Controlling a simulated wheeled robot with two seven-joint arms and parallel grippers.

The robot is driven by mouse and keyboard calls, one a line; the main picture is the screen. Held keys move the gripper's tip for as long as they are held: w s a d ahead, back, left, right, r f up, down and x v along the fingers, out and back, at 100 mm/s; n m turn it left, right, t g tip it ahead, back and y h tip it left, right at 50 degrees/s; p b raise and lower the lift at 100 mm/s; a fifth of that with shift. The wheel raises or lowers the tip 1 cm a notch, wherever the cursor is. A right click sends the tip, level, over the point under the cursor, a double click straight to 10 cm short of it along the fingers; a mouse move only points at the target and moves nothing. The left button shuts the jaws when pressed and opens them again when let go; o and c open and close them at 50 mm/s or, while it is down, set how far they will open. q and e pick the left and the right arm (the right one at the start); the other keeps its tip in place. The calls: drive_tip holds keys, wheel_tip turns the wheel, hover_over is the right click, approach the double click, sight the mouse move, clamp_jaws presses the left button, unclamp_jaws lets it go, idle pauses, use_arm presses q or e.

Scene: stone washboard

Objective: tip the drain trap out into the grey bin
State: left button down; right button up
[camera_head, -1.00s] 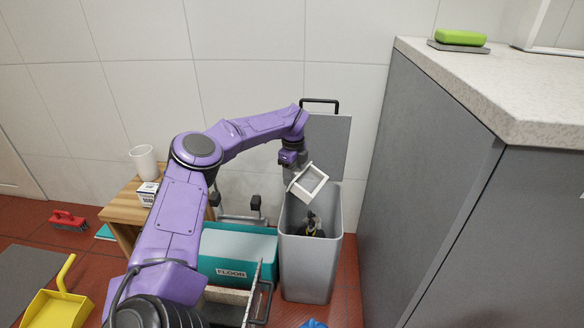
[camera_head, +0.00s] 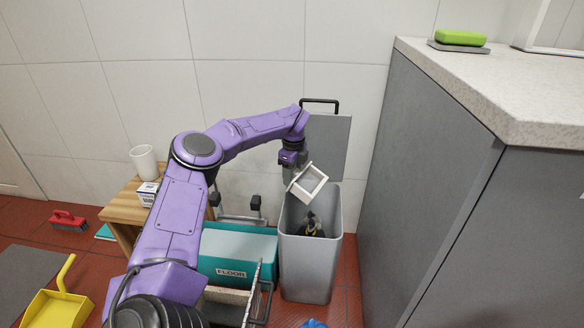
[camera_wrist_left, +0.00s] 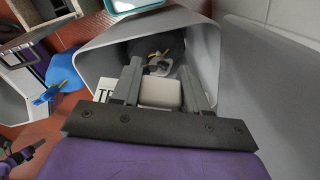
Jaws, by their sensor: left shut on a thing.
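The drain trap (camera_head: 308,183) is a small white open box, tilted well over above the mouth of the grey bin (camera_head: 308,268). My left gripper (camera_head: 293,168) is shut on it; in the left wrist view the fingers (camera_wrist_left: 162,78) stand on either side of a pale block that is part of the trap. The bin's lid (camera_head: 329,146) stands open against the wall. Dark contents with a bit of yellow (camera_head: 312,226) lie inside the bin; whether they came from the trap I cannot tell. My right gripper is not in view.
A teal box marked FLOOR (camera_head: 236,268) stands just left of the bin. A wooden stool (camera_head: 122,204) with a white cup (camera_head: 144,162) is further left. The grey counter (camera_head: 434,190) closes off the right. A yellow dustpan (camera_head: 58,308) lies on the floor.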

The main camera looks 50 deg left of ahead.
use_arm(q)
wheel_tip(320, 180, up, 3)
drive_tip(key=y+p, duration=0.2)
drive_tip(key=y, duration=0.1)
drive_tip(key=shift+w+d+g, duration=0.1)
drive_tip(key=shift+d+g, duration=0.05)
drive_tip(key=shift+g, duration=0.25)
wheel_tip(320, 180, up, 4)
drive_tip(key=g+y+p, duration=0.1)
drive_tip(key=y, duration=0.2)
drive_tip(key=g+y+p, duration=0.1)
drive_tip(key=y, duration=0.3)
drive_tip(key=shift+r, duration=0.15)
drive_tip(key=shift+r+g+y, duration=0.3)
drive_tip(key=shift+r+y, duration=0.1)
drive_tip(key=shift+y, duration=0.2)
